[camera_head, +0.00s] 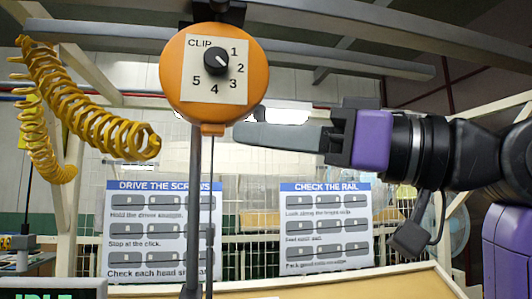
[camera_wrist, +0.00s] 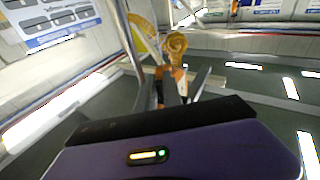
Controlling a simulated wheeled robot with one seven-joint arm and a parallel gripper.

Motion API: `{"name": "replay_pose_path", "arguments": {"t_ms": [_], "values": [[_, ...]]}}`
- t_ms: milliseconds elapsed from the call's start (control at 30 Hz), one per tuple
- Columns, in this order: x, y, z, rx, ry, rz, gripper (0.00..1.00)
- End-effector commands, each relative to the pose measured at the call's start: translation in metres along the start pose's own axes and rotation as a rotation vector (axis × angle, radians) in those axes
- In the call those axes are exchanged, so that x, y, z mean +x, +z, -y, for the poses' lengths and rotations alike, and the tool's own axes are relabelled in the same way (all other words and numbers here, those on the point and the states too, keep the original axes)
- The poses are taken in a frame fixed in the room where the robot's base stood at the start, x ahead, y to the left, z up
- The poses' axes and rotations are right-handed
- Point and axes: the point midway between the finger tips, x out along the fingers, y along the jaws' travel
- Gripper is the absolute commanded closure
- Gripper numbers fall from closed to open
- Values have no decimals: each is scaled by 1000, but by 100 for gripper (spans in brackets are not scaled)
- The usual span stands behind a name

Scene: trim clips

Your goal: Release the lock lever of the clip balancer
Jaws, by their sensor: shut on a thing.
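The clip balancer (camera_head: 174,80) is a round orange housing hanging from an overhead beam. Its white dial plate reads CLIP and is numbered 1 to 5; the black knob (camera_head: 216,62) points between 1 and 2. My gripper (camera_head: 240,135) reaches in from the right, with its grey fingertips just below and right of the housing's lower edge. In the wrist view the fingers (camera_wrist: 180,90) close around a small orange part. It seems to be the lock lever, but the fingers hide most of it, and its position cannot be read.
A grey pole (camera_head: 195,200) and a thin dark line run down below the balancer. A coiled yellow hose (camera_head: 95,125) hangs at the left. Two instruction posters (camera_head: 325,225) hang on the mesh behind. A wooden edge (camera_head: 380,283) lies at the bottom. The space below my gripper looks clear.

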Motion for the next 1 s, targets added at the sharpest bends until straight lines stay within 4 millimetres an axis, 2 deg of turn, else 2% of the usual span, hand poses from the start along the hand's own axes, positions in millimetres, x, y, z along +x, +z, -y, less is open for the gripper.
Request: {"name": "replay_pose_path", "arguments": {"t_ms": [300, 333, 433, 767, 867, 1000], "values": [[0, 0, 0, 7, 1, -9, 100], [0, 0, 0, 7, 1, -9, 87], [0, 0, 0, 7, 1, -9, 68], [-1, 0, 0, 6, 2, -8, 68], [-9, 1, -1, 6, 4, -9, 68], [-30, 3, 0, 4, 6, -9, 68]]}}
